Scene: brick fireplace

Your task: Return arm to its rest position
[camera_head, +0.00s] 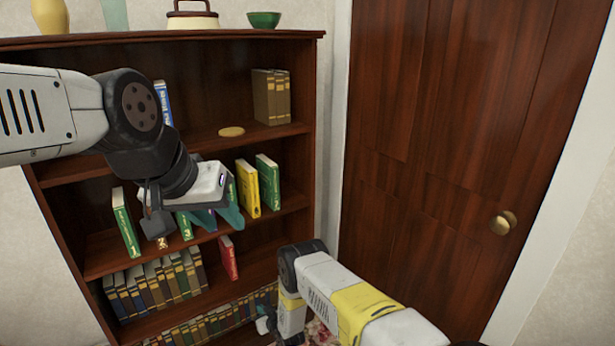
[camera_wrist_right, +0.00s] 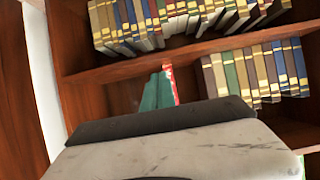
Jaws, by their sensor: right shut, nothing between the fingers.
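My left arm comes in from the left in the head view. Its gripper (camera_head: 226,224) hangs before the middle shelf, with two teal fingers that look spread apart and nothing clearly held. It covers part of the books behind it. My right arm (camera_head: 340,290), white and yellow, reaches in from the lower right towards the low shelves. Its gripper is mostly hidden behind the arm in the head view. In the right wrist view its teal fingers (camera_wrist_right: 153,92) are together and empty, right beside a red book (camera_wrist_right: 172,82).
A dark wooden bookcase (camera_head: 170,38) holds several rows of books, with a red book (camera_head: 228,258) leaning on a lower shelf. A vase (camera_head: 50,16), a lidded pot (camera_head: 192,18) and a green bowl (camera_head: 264,19) stand on top. A brown door (camera_head: 450,150) with a brass knob (camera_head: 503,222) is at the right.

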